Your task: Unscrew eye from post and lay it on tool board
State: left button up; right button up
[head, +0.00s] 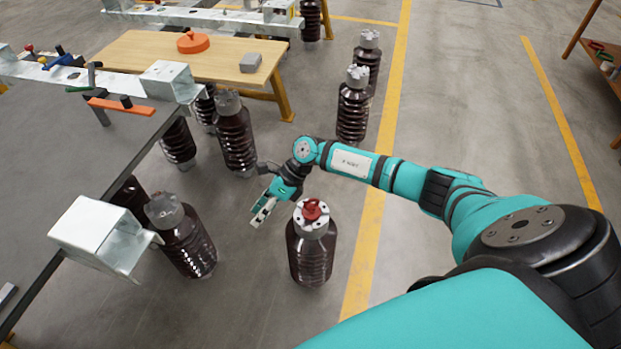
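A red eye (312,210) sits on the pale metal cap of a dark brown ribbed post (311,252) standing upright on the floor at the picture's middle. My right gripper (258,214) is left of this post's top, apart from the eye, pointing down and left. Its pale fingertips are small and close together; nothing shows between them, and I cannot tell whether they are open. My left gripper is not in view. Which surface is the tool board is not certain; a wooden-topped table (135,50) at the back left bears an orange round piece (193,42) and a grey block (250,62).
Several similar brown insulators stand behind and left, such as one behind my arm (353,105) and one at the left (186,240). Galvanized beams (105,238) extend from the left. An orange tool (121,106) lies at the upper left. Floor right of the yellow line (378,160) is mostly clear.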

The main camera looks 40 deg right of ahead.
jog(key=d+n+h+b, duration=0.1)
jog(key=d+n+h, duration=0.3)
jog(key=d, duration=0.2)
notch_tip(320, 180, up, 2)
jog(key=n+g+h+b, duration=0.1)
jog(key=n+h+b, duration=0.1)
jog(key=h, duration=0.2)
send_over(312, 201)
jog(key=shift+w+a, duration=0.2)
jog(key=shift+w, duration=0.05)
jog(key=shift+d+r+n, duration=0.1)
jog(key=shift+d+n, duration=0.2)
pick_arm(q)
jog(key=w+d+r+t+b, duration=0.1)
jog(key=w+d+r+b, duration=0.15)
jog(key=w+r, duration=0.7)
pick_arm(e)
notch_tip(312, 201, down, 6)
jog(key=shift+r+b, duration=0.15)
jog(key=shift+b, duration=0.3)
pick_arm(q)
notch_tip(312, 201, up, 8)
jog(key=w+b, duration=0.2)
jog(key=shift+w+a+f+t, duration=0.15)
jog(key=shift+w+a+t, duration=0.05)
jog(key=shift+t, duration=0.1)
pick_arm(e)
notch_tip(312, 201, down, 4)
jog(key=shift+r, duration=0.25)
grip_shut()
